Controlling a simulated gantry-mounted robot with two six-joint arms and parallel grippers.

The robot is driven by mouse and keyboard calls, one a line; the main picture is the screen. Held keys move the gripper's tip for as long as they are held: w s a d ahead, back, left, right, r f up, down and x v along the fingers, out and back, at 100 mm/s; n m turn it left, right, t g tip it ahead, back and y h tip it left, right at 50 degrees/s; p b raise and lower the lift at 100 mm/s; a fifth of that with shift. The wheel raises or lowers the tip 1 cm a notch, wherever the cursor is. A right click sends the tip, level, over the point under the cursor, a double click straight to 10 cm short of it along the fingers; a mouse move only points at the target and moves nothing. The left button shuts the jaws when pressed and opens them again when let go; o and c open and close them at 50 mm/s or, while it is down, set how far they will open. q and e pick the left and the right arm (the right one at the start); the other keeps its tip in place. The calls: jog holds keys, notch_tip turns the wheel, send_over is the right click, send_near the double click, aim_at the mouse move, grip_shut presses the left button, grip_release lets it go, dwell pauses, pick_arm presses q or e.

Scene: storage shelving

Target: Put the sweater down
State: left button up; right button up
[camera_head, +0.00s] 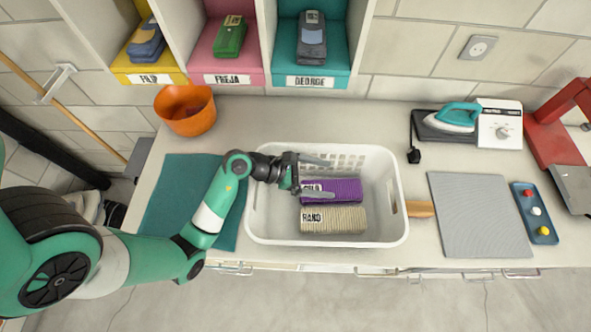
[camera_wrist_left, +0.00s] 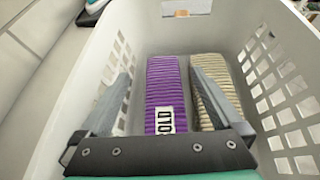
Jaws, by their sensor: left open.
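A purple folded knit sweater (camera_head: 345,187) with a label lies in the white basket (camera_head: 399,205). A beige folded knit sweater (camera_head: 345,222), labelled HAND, lies beside it in the same basket, nearer the front. My left gripper (camera_head: 322,178) is open over the purple sweater, its fingers apart inside the basket's outline. In the left wrist view, the purple sweater (camera_wrist_left: 164,85) shows between the two open fingers, and the right finger covers part of the beige sweater (camera_wrist_left: 205,63). I cannot tell whether the fingers touch the purple sweater. My right gripper is not in view.
Shelf cubbies labelled FILIP (camera_head: 148,79), FREJA (camera_head: 226,79) and GEORGE (camera_head: 312,81) hold folded clothes at the back. An orange pot (camera_head: 186,112), teal cloth (camera_head: 170,190), iron (camera_head: 453,117), grey mat (camera_head: 478,215) and blue tray (camera_head: 529,190) are on the counter.

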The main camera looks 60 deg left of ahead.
pick_arm(q)
jog(key=v, duration=0.9)
jog(key=shift+s, duration=0.25)
